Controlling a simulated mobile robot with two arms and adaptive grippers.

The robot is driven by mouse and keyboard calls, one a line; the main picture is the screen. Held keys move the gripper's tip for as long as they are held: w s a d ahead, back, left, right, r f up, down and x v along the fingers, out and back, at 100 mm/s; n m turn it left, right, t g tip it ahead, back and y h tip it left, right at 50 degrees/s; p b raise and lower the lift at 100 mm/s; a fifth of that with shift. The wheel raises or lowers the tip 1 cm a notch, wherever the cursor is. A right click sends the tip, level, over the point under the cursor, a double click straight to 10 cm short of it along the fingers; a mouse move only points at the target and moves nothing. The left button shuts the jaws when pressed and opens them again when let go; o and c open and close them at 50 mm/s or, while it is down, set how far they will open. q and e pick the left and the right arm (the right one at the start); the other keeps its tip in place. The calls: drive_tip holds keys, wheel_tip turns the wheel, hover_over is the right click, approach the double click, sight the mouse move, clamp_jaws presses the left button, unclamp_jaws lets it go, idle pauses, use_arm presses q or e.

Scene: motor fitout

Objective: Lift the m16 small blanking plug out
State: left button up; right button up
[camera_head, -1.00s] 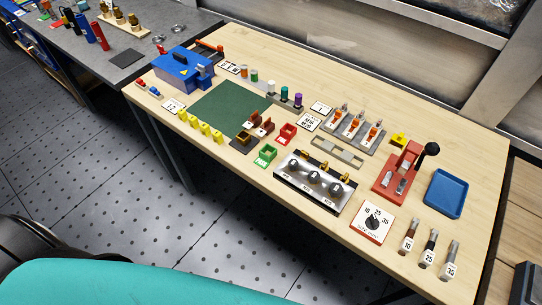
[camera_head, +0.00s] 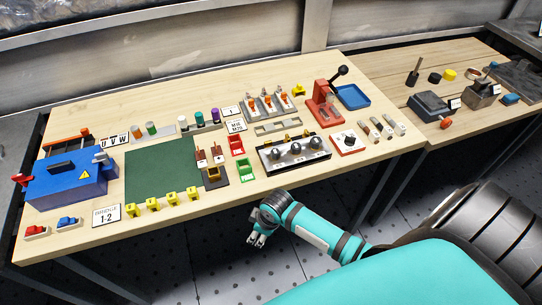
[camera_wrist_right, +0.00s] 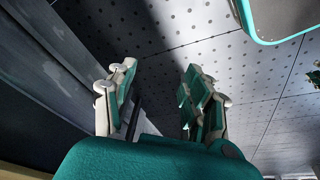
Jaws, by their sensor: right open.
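A dark-fronted metal block (camera_head: 268,163) near the front edge of the table carries three round silver knob-like parts, the middle one (camera_head: 296,149) among them. Small labels on its front are too small to read here, so I cannot tell which part is the m16 small blanking plug. My right gripper (camera_head: 257,239) hangs over the floor in front of the table, below and left of the block, empty. In the right wrist view the gripper (camera_wrist_right: 158,105) has its two fingers apart, with only floor between and beyond them. My left gripper is not in view.
Behind the block lies a grey slotted tray (camera_head: 278,128). The table's front edge lies between gripper and block.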

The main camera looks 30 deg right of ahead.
drive_tip(key=w+r+n, duration=0.1)
drive_tip(key=r+n, duration=0.1)
drive_tip(key=r, duration=0.3)
drive_tip(key=w+r+n, duration=0.1)
drive_tip(key=r+n, duration=0.1)
drive_tip(key=r, duration=0.4)
drive_tip(key=w+r+n, duration=0.2)
drive_tip(key=r+n, duration=0.1)
drive_tip(key=r, duration=0.3)
drive_tip(key=shift+a+r+g, duration=0.25)
drive_tip(key=shift+a+g, duration=0.05)
drive_tip(key=shift+a, duration=0.1)
drive_tip(key=w+d+r+n+g+h, duration=0.1)
drive_tip(key=w+d+r+n, duration=0.2)
drive_tip(key=d+r, duration=0.5)
drive_tip(key=w+d+r+n+g+h, duration=0.1)
drive_tip(key=w+d+r+n, duration=0.25)
drive_tip(key=d+r, duration=0.45)
drive_tip(key=p, duration=0.2)
hover_over(275, 151)
drive_tip(key=f, duration=0.9)
drive_tip(key=shift+s+a+f, duration=0.15)
drive_tip(key=shift+s, duration=0.1)
drive_tip(key=shift+w+f+p, duration=0.2)
drive_tip(key=shift+f+p, duration=0.6)
drive_tip(key=shift+f, duration=1.9)
drive_tip(key=c, duration=0.9)
